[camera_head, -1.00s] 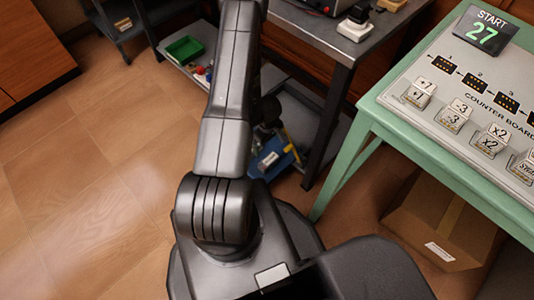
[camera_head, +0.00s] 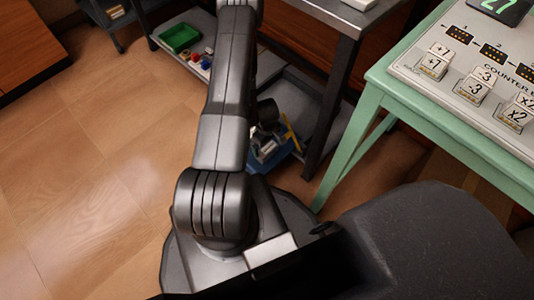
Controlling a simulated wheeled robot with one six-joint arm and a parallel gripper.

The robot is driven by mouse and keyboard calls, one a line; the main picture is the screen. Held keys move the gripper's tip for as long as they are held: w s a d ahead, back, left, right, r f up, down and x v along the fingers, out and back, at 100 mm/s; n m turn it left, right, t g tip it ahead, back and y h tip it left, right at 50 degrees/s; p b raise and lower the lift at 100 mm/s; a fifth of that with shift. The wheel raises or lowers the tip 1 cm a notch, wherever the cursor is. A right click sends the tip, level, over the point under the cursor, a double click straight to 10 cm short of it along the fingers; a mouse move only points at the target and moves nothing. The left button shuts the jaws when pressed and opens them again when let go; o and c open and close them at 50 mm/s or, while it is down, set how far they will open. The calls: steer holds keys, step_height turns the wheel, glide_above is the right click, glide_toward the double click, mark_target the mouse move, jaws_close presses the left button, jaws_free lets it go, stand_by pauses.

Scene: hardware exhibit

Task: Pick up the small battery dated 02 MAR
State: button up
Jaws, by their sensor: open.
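I cannot make out a small battery or any 02 MAR date in view. My own dark arm (camera_head: 222,110) rises through the middle of the head view and runs out at the top edge. My gripper's fingertips cannot be made out. A dark rounded part shows just right of the arm, and I cannot tell what it belongs to. Small red, blue and white items (camera_head: 205,61) lie on a low grey shelf left of the arm, too small to identify.
A green tray (camera_head: 180,38) stands on the low shelf. A blue bin with yellow parts (camera_head: 287,150) is on the floor beside the dark table leg (camera_head: 330,110). A green-framed table (camera_head: 345,145) with a counter board (camera_head: 475,60) stands at right. The wooden floor at left is clear.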

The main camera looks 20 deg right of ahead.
mark_target(267, 149)
steer(key=shift+s+f+b, duration=0.2)
steer(key=shift+f+b, duration=0.65)
steer(key=shift+f, duration=0.4)
steer(key=shift+f+b, duration=0.5)
steer(key=shift+f, duration=0.4)
steer(key=shift+c, duration=0.2)
steer(key=c, duration=1.1)
steer(key=shift+c, duration=0.2)
steer(key=shift+r, duration=0.2)
